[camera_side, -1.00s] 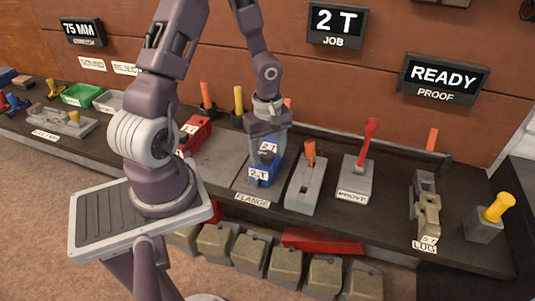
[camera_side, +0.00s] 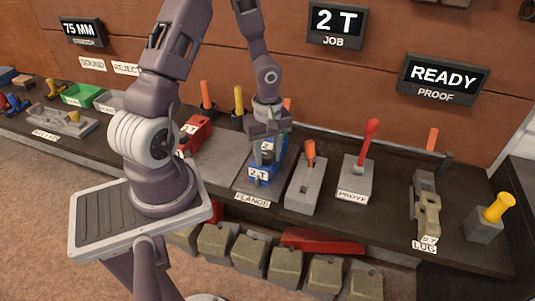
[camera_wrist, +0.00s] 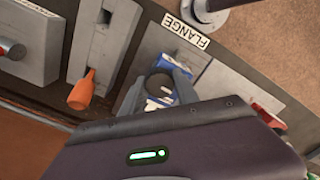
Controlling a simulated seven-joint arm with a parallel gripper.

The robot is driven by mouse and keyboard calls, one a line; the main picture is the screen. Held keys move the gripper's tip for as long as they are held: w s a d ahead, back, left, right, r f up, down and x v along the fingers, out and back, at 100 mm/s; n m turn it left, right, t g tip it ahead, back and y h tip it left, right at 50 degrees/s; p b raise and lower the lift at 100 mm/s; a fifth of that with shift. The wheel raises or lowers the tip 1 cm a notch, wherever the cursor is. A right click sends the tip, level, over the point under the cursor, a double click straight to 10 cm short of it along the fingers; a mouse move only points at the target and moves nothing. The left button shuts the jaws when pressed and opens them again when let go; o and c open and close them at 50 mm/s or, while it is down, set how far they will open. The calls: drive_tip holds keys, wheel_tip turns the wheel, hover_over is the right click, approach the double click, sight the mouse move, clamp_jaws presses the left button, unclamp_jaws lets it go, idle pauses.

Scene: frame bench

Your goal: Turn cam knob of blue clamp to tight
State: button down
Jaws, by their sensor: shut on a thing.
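The blue clamp (camera_side: 259,178), with a white "2 T" label, sits on the grey plate above the FLANGE label (camera_side: 252,199). It also shows in the wrist view (camera_wrist: 186,64), partly hidden by my gripper. My gripper (camera_side: 267,150) is over the clamp, pointing down. In the wrist view my gripper (camera_wrist: 158,88) has its two fingers on either side of a dark round knob (camera_wrist: 159,82) on top of the clamp, shut on it. The knob's exact angle is hard to tell.
A grey block with an orange handle (camera_side: 309,150) stands close to the right of the clamp. Further right is the PROVE block with a red lever (camera_side: 369,140). A red clamp (camera_side: 196,130) lies to the left. Signs read "2 T JOB" (camera_side: 337,24) and "READY PROOF" (camera_side: 443,78).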

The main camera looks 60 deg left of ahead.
drive_tip(key=m, duration=0.8)
drive_tip(key=shift+m, duration=0.3)
drive_tip(key=m, duration=0.4)
drive_tip(key=shift+m, duration=0.3)
drive_tip(key=m, duration=1.3)
drive_tip(key=shift+m, duration=0.3)
drive_tip(key=m, duration=0.4)
drive_tip(key=shift+a, duration=0.1)
drive_tip(key=shift+s+m, duration=0.1)
drive_tip(key=shift+m, duration=2)
